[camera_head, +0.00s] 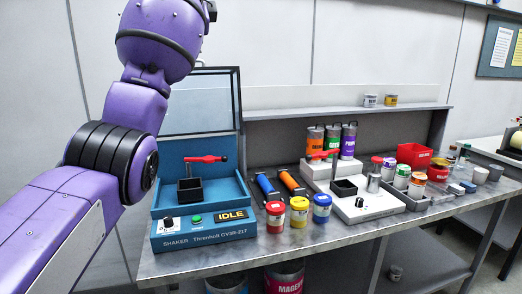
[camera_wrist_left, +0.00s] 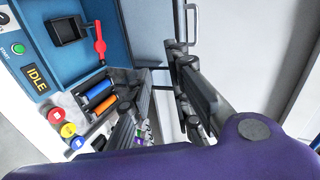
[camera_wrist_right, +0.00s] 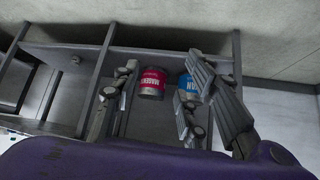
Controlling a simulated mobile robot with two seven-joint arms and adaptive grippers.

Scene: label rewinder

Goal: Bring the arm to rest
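My left arm (camera_head: 110,150) rises in purple from the left of the head view, and its upper end leaves the top edge. My left gripper (camera_wrist_left: 158,75) shows in the left wrist view with its dark fingers apart and nothing between them. The blue shaker and the bench lie beyond it. My right gripper (camera_wrist_right: 156,92) shows in the right wrist view with its fingers apart. A magenta can (camera_wrist_right: 153,82) and a blue can (camera_wrist_right: 187,82) appear beyond it on a lower shelf; neither is gripped. My right arm is not in the head view.
The blue shaker (camera_head: 205,230) reads IDLE, its lid (camera_head: 200,103) raised, with a black box (camera_head: 190,190) inside. On the bench (camera_head: 270,250) are red, yellow and blue jars, two rollers, a white scale (camera_head: 365,208) and a red bin (camera_head: 413,156). The front strip is clear.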

